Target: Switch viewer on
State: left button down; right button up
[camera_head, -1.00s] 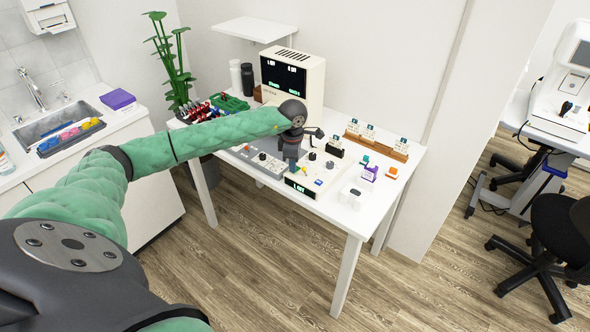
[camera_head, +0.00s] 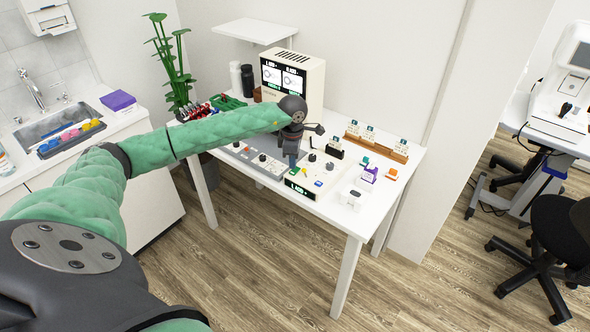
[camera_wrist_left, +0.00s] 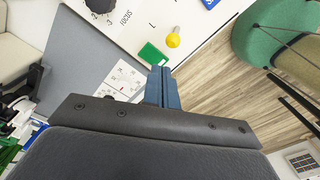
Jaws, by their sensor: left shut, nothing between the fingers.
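The viewer (camera_head: 304,83) is a cream box at the back of the white table, and its screen shows two bright white panels with round pictures. A white control box (camera_head: 322,172) with knobs and a lit green display (camera_head: 299,188) stands in front of it. My left gripper (camera_head: 291,161) is shut and empty over the left part of that control box. In the left wrist view its blue fingers (camera_wrist_left: 161,84) point at a green switch (camera_wrist_left: 152,54) beside a yellow knob (camera_wrist_left: 173,39). I cannot tell whether they touch it. My right gripper is out of view.
A grey control panel (camera_head: 259,158) lies left of the control box. Small coloured blocks (camera_head: 369,174) and a wooden rack (camera_head: 376,145) stand to the right. The front right of the white table (camera_head: 356,222) is clear. A sink counter is at the left.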

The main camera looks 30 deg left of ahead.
aim_at(293, 172)
pick_arm(q)
jog(key=shift+r+p, duration=0.4)
jog(key=shift+r, duration=1.9)
